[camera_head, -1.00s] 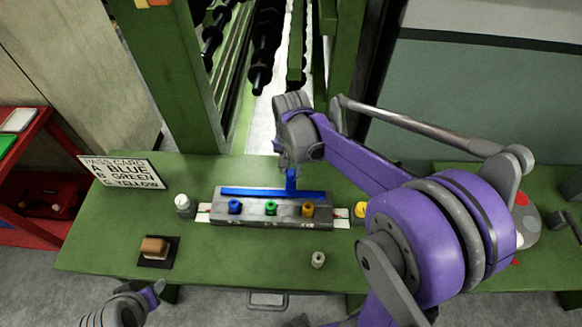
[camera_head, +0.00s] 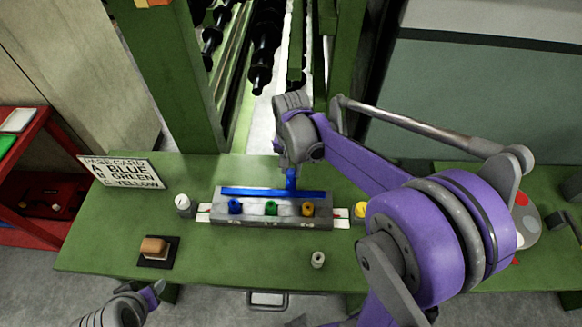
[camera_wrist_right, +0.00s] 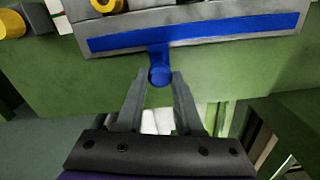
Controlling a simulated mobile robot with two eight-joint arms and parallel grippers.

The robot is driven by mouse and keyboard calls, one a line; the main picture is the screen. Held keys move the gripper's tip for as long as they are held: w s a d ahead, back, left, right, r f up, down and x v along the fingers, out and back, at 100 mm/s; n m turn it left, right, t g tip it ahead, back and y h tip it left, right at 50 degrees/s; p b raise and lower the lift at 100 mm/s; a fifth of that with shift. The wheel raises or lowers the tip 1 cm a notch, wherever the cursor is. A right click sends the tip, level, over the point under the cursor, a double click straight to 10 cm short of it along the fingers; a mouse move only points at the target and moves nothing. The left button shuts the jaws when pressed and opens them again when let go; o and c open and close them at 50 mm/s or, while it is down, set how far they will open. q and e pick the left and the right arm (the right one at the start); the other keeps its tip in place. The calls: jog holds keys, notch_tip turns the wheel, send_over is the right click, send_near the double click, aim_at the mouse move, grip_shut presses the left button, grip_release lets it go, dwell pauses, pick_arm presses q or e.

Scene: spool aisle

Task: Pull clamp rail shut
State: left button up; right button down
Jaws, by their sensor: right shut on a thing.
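The clamp rail (camera_head: 255,193) is a blue bar lying along the back of the grey clamp block (camera_head: 225,221), behind the blue, green and yellow pieces in the block's front. Its blue upright handle (camera_head: 291,182) rises near the right part of the bar. My right gripper (camera_wrist_right: 161,77) is shut on the handle's round blue knob (camera_wrist_right: 160,76), one finger on each side. In the head view its hand hides the handle's top. The rail (camera_wrist_right: 200,32) also shows in the right wrist view. My left gripper (camera_head: 150,294) is at the lower left, off the bench; its fingers are unclear.
The green bench (camera_head: 100,240) carries a pass card (camera_head: 122,171), a brown-topped block on a dark pad (camera_head: 154,249), and small spools (camera_head: 183,205) around the clamp block. Green rack posts (camera_head: 180,80) stand behind. A red shelf (camera_head: 40,180) is at the left.

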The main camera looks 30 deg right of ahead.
aim_at(290, 191)
jog(key=shift+s, duration=0.1)
jog(key=s+a, duration=0.2)
jog(key=shift+s, duration=0.4)
jog(key=c, duration=0.5)
grip_release()
jog(key=shift+d, duration=0.1)
jog(key=shift+r, duration=0.2)
notch_tip(290, 191, up, 10)
jog(key=shift+r, duration=0.2)
